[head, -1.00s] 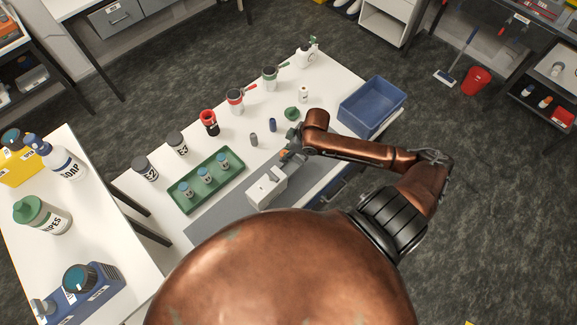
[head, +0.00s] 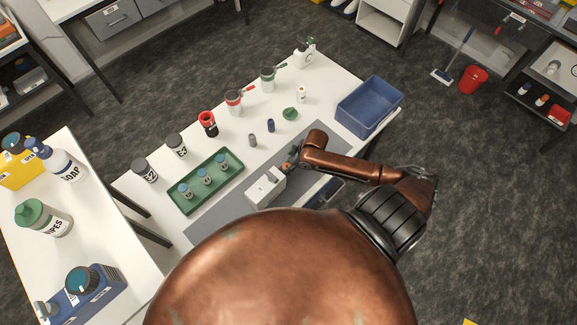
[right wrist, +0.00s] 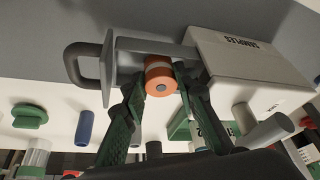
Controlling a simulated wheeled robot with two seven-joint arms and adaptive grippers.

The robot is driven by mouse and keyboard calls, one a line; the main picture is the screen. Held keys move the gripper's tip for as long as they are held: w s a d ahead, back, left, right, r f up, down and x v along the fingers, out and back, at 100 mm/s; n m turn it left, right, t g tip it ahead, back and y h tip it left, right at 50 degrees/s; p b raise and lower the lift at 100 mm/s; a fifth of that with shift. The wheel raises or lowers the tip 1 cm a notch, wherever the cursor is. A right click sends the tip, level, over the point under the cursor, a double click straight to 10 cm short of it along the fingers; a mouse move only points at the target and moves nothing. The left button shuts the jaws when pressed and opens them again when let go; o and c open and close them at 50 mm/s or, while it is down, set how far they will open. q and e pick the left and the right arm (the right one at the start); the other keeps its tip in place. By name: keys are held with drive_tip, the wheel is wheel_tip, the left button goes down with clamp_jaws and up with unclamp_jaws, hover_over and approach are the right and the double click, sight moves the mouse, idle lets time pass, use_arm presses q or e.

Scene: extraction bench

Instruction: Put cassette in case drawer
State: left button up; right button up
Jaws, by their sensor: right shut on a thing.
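In the right wrist view the cassette is at the opening of the grey drawer (right wrist: 150,44), which stands out from the white case (right wrist: 245,62). Whether it touches the drawer floor, I cannot tell. The drawer's front has a dark handle (right wrist: 76,64). In the head view my right gripper (head: 288,166) is at the right end of the case (head: 265,188). My left gripper is not in view.
A green tray (head: 213,201) with several small bottles lies left of the case. A blue bin (head: 369,106) stands at the bench's far right. Several jars, a grey vial (head: 253,140), a blue vial (head: 271,125) and a green lid (head: 290,114) stand behind the grey mat (head: 215,228).

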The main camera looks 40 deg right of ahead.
drive_tip(key=shift+f, duration=0.1)
drive_tip(key=o, duration=0.7)
drive_tip(key=shift+c, duration=0.2)
drive_tip(key=v, duration=1.2)
